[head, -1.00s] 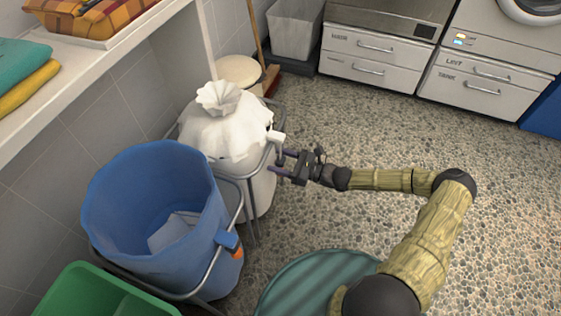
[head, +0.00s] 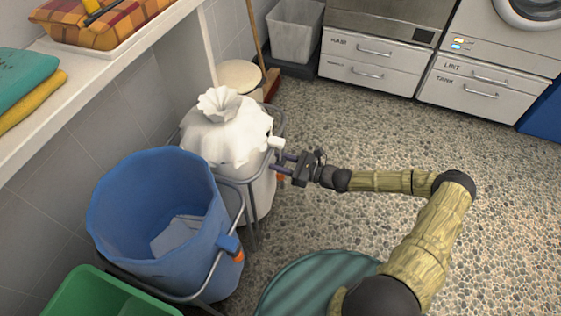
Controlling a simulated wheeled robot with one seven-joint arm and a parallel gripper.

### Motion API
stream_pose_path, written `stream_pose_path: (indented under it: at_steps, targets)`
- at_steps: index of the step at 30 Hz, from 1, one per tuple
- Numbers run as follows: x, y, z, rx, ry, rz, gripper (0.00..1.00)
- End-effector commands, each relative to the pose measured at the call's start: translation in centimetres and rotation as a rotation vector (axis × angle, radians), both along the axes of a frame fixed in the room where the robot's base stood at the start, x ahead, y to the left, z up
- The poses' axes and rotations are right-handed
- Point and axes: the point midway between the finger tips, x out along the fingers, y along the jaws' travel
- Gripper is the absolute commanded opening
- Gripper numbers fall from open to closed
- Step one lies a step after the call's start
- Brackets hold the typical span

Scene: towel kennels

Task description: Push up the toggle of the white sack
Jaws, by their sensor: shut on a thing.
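The white sack (head: 225,142) stands in a metal frame left of centre, its top gathered into a ruffle. A white block (head: 276,142) sticks out at its right rim. A bit of the orange toggle (head: 281,178) shows just below this block, by my lower finger. My gripper (head: 284,164) reaches in from the right, at the sack's right side under the white block. Its fingers are shut on the toggle, which they mostly hide. The exact contact is too small to see.
A blue sack (head: 120,222) with its own blue block and orange toggle stands nearer, left of my arm. A green bin (head: 90,295) and a round teal lid (head: 315,280) are in front. A shelf (head: 110,70) overhangs the left. The pebbled floor on the right is clear.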

Motion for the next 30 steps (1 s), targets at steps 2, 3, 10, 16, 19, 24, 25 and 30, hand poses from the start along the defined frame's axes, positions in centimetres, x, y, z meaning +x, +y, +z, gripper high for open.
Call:
stream_pose_path:
  at_steps: [2,3,10,16,19,24,25,30]
  targets:
    - [0.0,0.0,0.9,0.0,-0.001,0.0,0.0]
    - [0.0,0.0,1.1,0.0,-0.001,0.0,0.0]
    - [0.0,0.0,2.4,-0.001,-0.002,0.0,0.0]
    - [0.0,0.0,3.6,0.0,-0.002,0.0,0.0]
    - [0.0,0.0,4.2,0.0,-0.002,0.0,0.0]
    - [0.0,0.0,5.2,0.0,-0.002,0.0,0.0]
    - [0.0,0.0,5.4,0.0,-0.002,0.0,0.0]
    - [0.0,0.0,6.4,0.0,-0.002,-0.001,0.0]
